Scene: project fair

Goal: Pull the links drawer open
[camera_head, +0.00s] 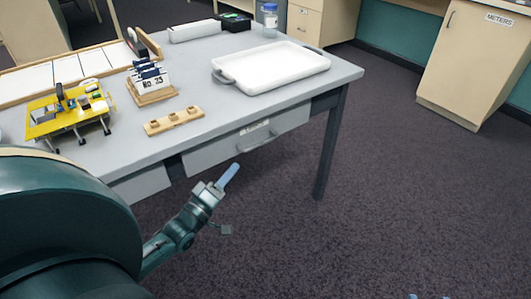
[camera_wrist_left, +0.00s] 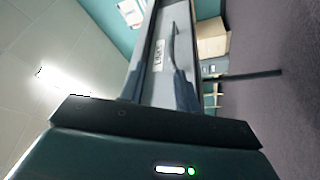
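The links drawer (camera_head: 215,152) is a grey front under the near edge of the grey table and looks shut. Its bar handle (camera_head: 258,142) sits below a small white label. In the left wrist view the drawer's label (camera_wrist_left: 158,55) appears to read LINKS, and the handle (camera_wrist_left: 174,45) stands out ahead of the fingers. My left gripper (camera_head: 230,175) is in front of and below the drawer, apart from the handle. Its two fingers (camera_wrist_left: 159,88) are spread with nothing between them. Only small blue tips, probably my right gripper (camera_head: 428,297), show at the bottom edge.
A table leg (camera_head: 330,145) stands right of the drawer. The floor in front is clear.

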